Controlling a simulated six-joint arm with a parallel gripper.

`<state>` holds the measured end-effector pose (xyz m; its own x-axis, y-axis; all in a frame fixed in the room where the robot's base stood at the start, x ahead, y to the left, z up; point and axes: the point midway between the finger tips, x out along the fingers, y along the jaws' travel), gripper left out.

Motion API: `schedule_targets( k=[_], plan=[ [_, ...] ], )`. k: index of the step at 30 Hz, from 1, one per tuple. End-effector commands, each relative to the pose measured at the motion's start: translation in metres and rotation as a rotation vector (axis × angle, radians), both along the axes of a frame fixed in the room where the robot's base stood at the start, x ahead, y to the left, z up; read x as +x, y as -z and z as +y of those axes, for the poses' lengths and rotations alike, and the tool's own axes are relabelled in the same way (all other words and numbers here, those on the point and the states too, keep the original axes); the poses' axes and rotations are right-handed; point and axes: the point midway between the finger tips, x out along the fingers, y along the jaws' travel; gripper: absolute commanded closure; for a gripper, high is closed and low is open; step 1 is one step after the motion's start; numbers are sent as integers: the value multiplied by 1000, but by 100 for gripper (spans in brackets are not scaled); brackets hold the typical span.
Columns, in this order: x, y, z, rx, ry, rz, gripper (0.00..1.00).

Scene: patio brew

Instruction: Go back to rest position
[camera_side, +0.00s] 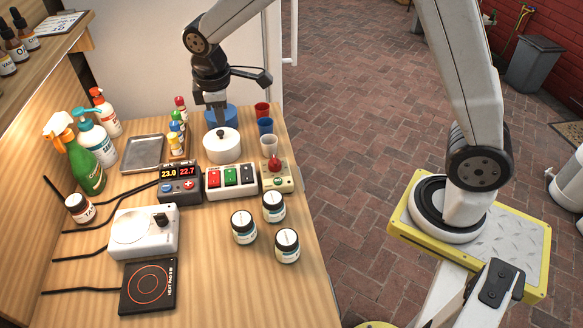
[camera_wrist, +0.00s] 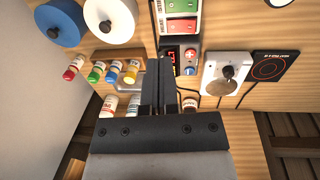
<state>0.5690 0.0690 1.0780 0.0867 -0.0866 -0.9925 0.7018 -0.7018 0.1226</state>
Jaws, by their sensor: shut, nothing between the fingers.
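My gripper (camera_side: 222,121) points down in the side view, with its closed fingertips just above or behind the knob of a white lidded pot (camera_side: 222,150). I cannot tell whether they touch. A blue pot (camera_side: 233,113) stands behind and is partly hidden by the gripper. In the wrist view the dark fingers of my gripper (camera_wrist: 159,72) are together with nothing between them. There the white lid (camera_wrist: 108,20) and the blue lid (camera_wrist: 57,24) lie to the upper left, apart from the fingers.
Near my gripper stand several small bottles (camera_side: 175,140), red, blue and white cups (camera_side: 265,126), a display box (camera_side: 180,183) and a switch box (camera_side: 232,181). White jars (camera_side: 244,227), a stirrer plate (camera_side: 144,230) and a heat pad (camera_side: 148,286) stand nearer. Spray bottles (camera_side: 84,155) stand left.

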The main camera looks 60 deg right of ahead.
Motion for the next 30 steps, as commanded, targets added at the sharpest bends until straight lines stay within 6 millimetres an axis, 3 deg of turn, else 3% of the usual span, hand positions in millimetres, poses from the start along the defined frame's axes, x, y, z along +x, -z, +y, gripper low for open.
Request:
schedule_targets(
  k=[8,14,20,30],
  plan=[
    [-1,0,-1,2,7,-2,100],
    [-15,3,-9,20,68,-16,100],
    [-46,10,-25,62,212,-49,100],
    [-121,29,-54,148,534,-119,100]
  ],
)
